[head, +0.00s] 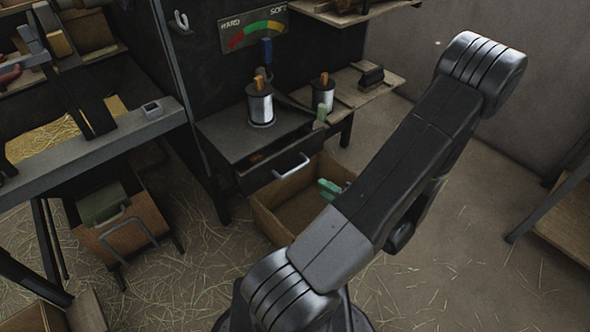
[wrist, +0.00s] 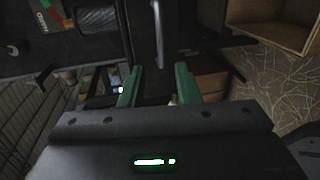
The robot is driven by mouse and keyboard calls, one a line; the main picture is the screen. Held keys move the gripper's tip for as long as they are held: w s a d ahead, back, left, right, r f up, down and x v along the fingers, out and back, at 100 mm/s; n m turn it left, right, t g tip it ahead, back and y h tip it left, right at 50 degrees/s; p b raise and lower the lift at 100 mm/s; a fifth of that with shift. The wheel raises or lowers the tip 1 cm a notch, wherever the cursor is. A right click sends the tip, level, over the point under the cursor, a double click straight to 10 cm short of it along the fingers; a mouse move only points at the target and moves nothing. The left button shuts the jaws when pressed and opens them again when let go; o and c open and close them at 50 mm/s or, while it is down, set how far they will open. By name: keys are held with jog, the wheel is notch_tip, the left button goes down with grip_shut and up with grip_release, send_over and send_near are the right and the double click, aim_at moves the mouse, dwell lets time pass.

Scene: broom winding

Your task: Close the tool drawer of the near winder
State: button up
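The near winder's tool drawer is a dark drawer under the bench top, and its front (head: 268,180) carries a pale bar handle (head: 291,167). It appears to stand partly out, with something brown showing in a narrow gap behind the front. In the wrist view, the handle (wrist: 158,35) lies beyond and between my fingertips, apart from them. My gripper (wrist: 158,84) has two green fingers spread apart with nothing between them. In the head view, my gripper (head: 330,188) shows only as green tips beside my arm, over the open box; my arm hides the rest.
An open cardboard box (head: 272,223) stands on the floor below the drawer. Two metal spools, the nearer one (head: 260,106) and another (head: 323,94), stand on the bench. A wooden shelf (head: 385,88) juts out right. Straw-strewn floor (head: 450,235) is free at right.

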aim_at(295, 168)
jog(key=b+x, duration=0.3)
jog(key=x, duration=1.1)
jog(key=shift+s, duration=0.1)
grip_shut()
